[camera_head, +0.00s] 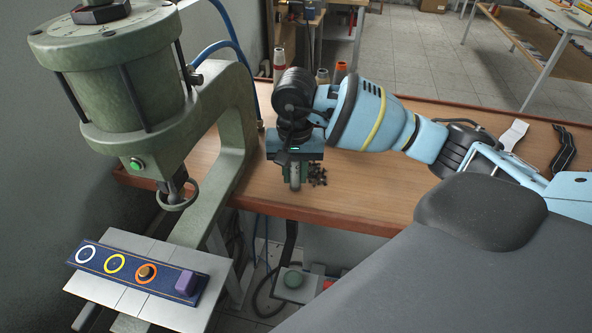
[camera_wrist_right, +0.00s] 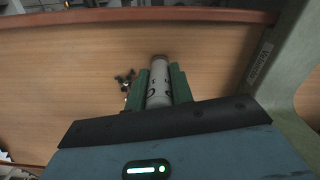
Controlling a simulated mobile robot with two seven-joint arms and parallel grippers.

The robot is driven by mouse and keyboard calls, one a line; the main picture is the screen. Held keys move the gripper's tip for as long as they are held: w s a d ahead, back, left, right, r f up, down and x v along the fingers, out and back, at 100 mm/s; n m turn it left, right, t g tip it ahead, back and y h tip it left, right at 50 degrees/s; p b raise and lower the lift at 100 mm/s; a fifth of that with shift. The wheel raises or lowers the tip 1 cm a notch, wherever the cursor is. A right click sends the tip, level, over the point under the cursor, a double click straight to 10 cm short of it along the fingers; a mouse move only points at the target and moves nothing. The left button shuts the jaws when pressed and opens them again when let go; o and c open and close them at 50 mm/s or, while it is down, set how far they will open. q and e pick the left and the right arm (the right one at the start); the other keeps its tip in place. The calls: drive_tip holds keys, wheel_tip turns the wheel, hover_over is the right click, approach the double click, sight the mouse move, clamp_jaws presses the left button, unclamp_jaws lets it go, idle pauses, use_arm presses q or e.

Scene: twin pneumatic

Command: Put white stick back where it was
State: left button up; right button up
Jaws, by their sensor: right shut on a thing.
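My right gripper (camera_head: 295,182) reaches in from the right and points down over the wooden table near its front edge. It is shut on the white stick (camera_head: 296,175), a pale cylinder. In the right wrist view the white stick (camera_wrist_right: 159,84) sits between the green fingers of my right gripper (camera_wrist_right: 160,90), with dark marks on its side. Its far end sticks out over the table. I cannot tell whether the stick touches the tabletop. My left gripper is not in view.
Small black parts (camera_head: 318,176) lie beside the gripper. A green press (camera_head: 215,120) stands at left. A dark board with coloured rings (camera_head: 133,273) and a purple block (camera_head: 186,283) lies on its plate. White and black strips lie at right. The table (camera_head: 385,190) has clear wood between.

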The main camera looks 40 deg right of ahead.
drive_tip(key=shift+f, duration=0.2)
drive_tip(key=o, duration=0.9)
wheel_tip(320, 180, up, 12)
drive_tip(key=shift+r, duration=0.2)
